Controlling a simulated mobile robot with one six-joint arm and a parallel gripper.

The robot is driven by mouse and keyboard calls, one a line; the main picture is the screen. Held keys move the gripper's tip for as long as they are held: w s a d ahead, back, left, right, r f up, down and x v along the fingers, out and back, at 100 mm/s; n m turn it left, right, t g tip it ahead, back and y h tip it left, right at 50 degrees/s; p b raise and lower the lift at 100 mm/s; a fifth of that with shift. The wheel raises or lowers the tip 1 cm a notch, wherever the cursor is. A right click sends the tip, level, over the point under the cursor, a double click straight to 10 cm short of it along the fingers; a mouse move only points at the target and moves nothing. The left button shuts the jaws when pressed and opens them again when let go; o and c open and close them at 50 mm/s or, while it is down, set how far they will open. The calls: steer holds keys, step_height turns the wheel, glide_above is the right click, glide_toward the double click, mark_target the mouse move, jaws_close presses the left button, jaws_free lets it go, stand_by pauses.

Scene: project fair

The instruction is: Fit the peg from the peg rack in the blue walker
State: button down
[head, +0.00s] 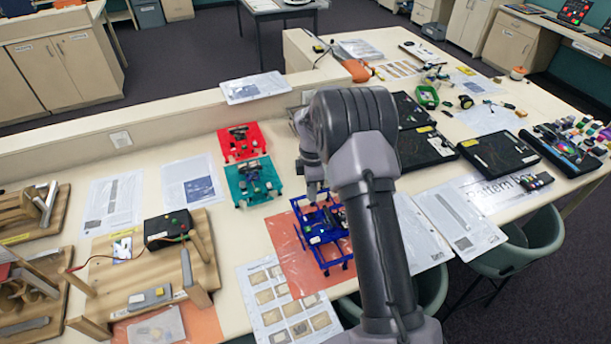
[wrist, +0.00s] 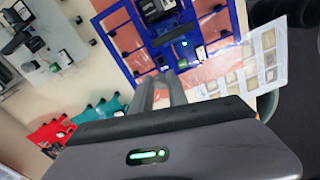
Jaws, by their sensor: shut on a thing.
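The blue walker (head: 325,262), an open blue frame with dark parts inside, stands on an orange sheet on the table. In the wrist view the blue walker (wrist: 237,18) fills the top middle, just beyond my fingertips. My gripper (head: 315,190) is pointed down over the far side of the walker, partly hidden by my arm. In the wrist view my gripper (wrist: 157,82) is shut, its grey fingers close together. The peg between them is hidden or too small to make out. I cannot pick out the peg rack for certain.
A red walker (head: 240,142) and a teal walker (head: 252,182) stand to the left of the blue one. A printed sheet (head: 252,284) lies in front. A wooden stand with a black box (head: 170,230) is farther left. Black panels (head: 497,153) lie to the right.

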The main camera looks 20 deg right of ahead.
steer(key=shift+d+r, duration=0.1)
steer(key=shift+s+f+b, duration=0.2)
steer(key=shift+f+b, duration=0.7)
steer(key=shift+f, duration=0.15)
step_height(320, 180, down, 5)
steer(key=b, duration=0.3)
steer(key=shift+r, duration=0.15)
steer(key=shift+d, duration=0.15)
steer(key=shift+f+b, duration=0.6)
steer(key=shift+f, duration=0.45)
stand_by(1.0)
